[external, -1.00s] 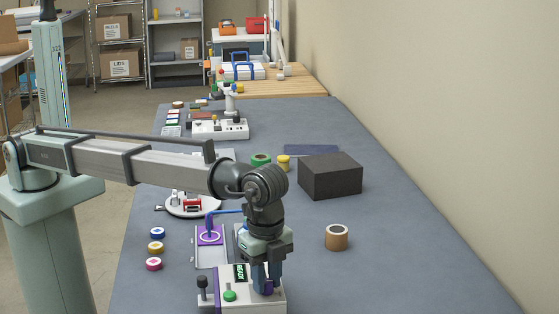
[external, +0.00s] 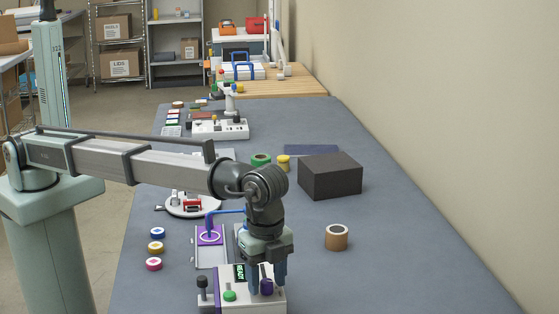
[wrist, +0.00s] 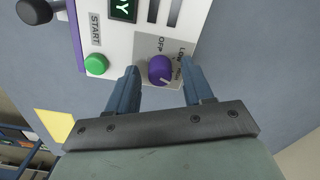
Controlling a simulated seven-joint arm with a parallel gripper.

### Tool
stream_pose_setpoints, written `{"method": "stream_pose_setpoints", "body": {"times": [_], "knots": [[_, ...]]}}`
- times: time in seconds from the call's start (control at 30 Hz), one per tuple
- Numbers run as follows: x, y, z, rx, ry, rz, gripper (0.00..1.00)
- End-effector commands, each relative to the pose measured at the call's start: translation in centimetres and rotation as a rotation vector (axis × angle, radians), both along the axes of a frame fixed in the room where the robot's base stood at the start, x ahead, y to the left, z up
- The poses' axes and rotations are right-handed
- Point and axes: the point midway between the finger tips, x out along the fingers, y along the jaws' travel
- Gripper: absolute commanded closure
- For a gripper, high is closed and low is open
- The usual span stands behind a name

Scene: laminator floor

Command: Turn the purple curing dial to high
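The purple curing dial (wrist: 160,70) sits on a grey patch of the white control box (external: 225,283); it also shows in the external view (external: 266,287). Its pale pointer mark faces the lower right in the wrist view. The label OFF is readable above the dial; labels to its right are small and partly hidden by a finger, so the exact setting cannot be told. My gripper (wrist: 158,80) is open, with one finger on each side of the dial and visible gaps. In the external view my gripper (external: 267,280) is over the box's right part.
A green START button (wrist: 96,64) and a dark-topped lever (external: 202,283) are left of the dial. The display (external: 240,273) reads READY. A purple frame (external: 210,236) stands behind the box. A tape roll (external: 336,237) and dark block (external: 330,177) are to the right.

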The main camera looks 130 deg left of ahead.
Motion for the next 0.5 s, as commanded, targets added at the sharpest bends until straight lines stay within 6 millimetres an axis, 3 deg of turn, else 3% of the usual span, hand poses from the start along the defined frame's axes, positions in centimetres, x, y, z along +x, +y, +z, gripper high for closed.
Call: {"method": "stream_pose_setpoints", "body": {"times": [0.3, 0.5], "knots": [[0.0, 0.0, 0.2, 0.0, 0.0, 0.0, 0.46], [0.1, 0.0, 2.3, 0.0, -0.001, 0.0, 0.46]]}}
